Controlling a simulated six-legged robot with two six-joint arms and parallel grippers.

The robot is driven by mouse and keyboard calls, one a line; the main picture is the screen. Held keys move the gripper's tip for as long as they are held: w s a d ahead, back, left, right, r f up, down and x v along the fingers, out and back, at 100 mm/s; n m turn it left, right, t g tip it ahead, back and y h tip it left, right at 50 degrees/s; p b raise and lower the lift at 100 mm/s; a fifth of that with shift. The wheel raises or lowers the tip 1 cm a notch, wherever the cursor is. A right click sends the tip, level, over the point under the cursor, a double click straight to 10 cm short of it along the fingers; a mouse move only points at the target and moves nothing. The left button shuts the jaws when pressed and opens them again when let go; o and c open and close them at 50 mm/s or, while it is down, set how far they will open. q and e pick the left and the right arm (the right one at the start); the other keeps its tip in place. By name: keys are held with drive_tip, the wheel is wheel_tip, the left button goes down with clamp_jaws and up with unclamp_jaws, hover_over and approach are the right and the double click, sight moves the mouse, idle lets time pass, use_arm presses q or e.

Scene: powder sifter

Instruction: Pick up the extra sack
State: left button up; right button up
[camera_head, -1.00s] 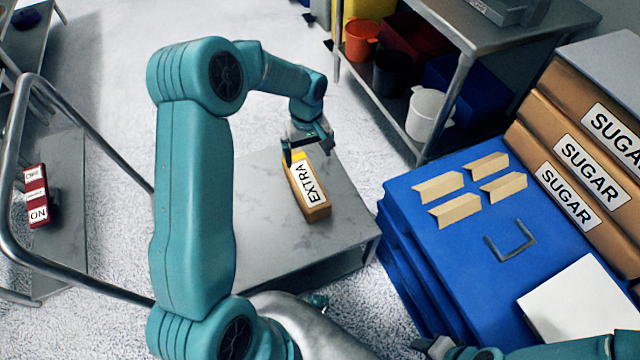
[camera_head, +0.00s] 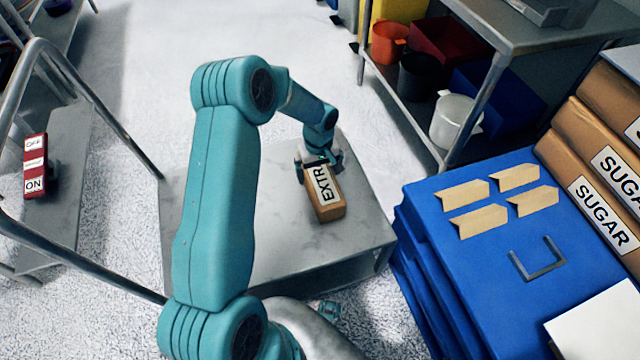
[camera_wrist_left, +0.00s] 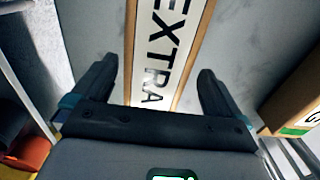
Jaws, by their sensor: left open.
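The extra sack (camera_head: 327,199) is a small brown block with a white label reading EXTRA, lying on the grey metal cart top. Its far end is hidden under my left gripper (camera_head: 319,166), which is over that end with a finger on either side. In the left wrist view the sack (camera_wrist_left: 168,50) runs between the two spread fingers of my left gripper (camera_wrist_left: 162,92), with space visible on both sides. The left gripper is open. My right gripper does not show in the current views.
Blue stacked crates (camera_head: 430,215) with several tan pieces stand to the right, beside brown SUGAR sacks (camera_head: 588,205). A metal shelf with buckets (camera_head: 455,118) stands behind. A red ON/OFF switch box (camera_head: 35,165) is at left.

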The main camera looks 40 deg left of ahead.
use_arm(q)
wheel_tip(320, 180, down, 6)
drive_tip(key=shift+w+d+r+b, duration=0.1)
drive_tip(key=shift+b, duration=0.75)
drive_tip(key=c, duration=1.3)
drive_tip(key=shift+r, duration=0.1)
drive_tip(key=shift+c, duration=1.3)
drive_tip(key=shift+r, duration=0.1)
